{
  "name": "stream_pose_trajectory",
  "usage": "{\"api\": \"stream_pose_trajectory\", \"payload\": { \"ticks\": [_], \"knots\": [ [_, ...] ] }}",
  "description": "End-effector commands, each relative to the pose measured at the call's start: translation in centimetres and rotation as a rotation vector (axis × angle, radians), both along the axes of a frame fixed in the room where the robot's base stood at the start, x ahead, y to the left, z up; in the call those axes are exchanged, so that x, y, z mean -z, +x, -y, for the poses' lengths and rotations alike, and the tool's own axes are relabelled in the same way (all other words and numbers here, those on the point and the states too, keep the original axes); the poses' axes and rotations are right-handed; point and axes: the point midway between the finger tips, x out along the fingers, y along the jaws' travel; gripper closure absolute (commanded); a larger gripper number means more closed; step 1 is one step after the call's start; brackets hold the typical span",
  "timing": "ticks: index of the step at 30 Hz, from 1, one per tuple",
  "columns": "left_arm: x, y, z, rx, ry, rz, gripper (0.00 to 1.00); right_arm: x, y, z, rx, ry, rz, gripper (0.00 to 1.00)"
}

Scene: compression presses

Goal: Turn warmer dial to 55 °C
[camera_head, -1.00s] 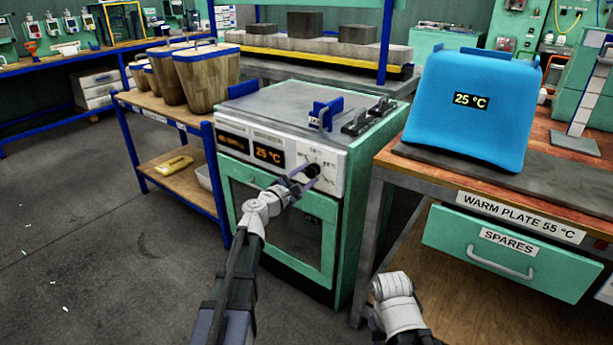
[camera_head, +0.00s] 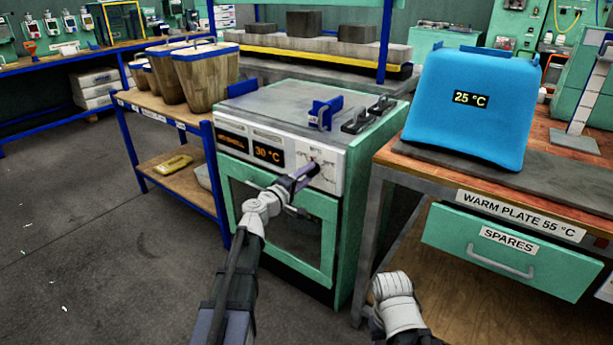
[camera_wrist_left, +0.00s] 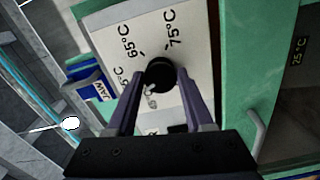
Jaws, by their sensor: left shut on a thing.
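The warmer (camera_head: 345,215) is a green cabinet with a glass door and a pale control panel. Its lit display (camera_head: 268,154) reads 30 °C. The black dial (camera_wrist_left: 159,73) sits on the panel among printed marks, of which 65 °C and 75 °C are readable in the left wrist view. My left gripper (camera_head: 306,174) is shut on the dial, one finger on each side, as the left wrist view also shows. The dial's pointer is hard to make out. A white joint of my right arm shows at the lower middle, but its fingers do not show.
A blue block-shaped cover (camera_head: 470,120) reading 25 °C stands on the bench at right, above a "WARM PLATE 55 °C" label (camera_head: 520,217) and a "SPARES" drawer (camera_head: 510,250). A shelf with wooden buckets (camera_head: 207,80) stands left of the warmer.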

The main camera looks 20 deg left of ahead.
Motion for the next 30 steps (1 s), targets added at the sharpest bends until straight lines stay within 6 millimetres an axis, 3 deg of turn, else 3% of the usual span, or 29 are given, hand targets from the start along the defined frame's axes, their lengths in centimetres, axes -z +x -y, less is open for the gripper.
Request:
{"api": "stream_pose_trajectory", "payload": {
  "ticks": [13,30],
  "knots": [
    [0.17,-0.10,0.05,0.003,0.259,0.093,1.00,0.14,0.00,-0.01,0.000,0.000,0.000,0.60],
    [0.20,-0.12,0.06,0.003,0.326,0.118,1.00,0.17,0.00,0.00,0.000,0.000,0.000,0.60]
  ]
}}
